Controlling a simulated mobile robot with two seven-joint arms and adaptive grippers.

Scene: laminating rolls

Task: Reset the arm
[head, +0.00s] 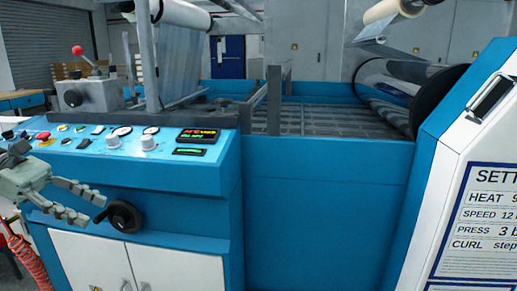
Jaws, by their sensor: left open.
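My left gripper (94,210) is at the left edge of the head view, in front of the blue control console (190,180). Its two grey fingers point right and are apart, with nothing between them. The fingertips are just left of a black handwheel (124,216) on the console's front. I cannot tell whether they touch it. Most of the left arm is out of the picture. My right arm and gripper are not in view.
The console top holds gauges, knobs, a red button (42,136) and a lit display (198,135). A red-knobbed lever (78,51) stands behind. A settings board (480,210) is at right. Film rolls (175,14) hang above the machine bed (320,122). A coiled red hose (27,258) hangs lower left.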

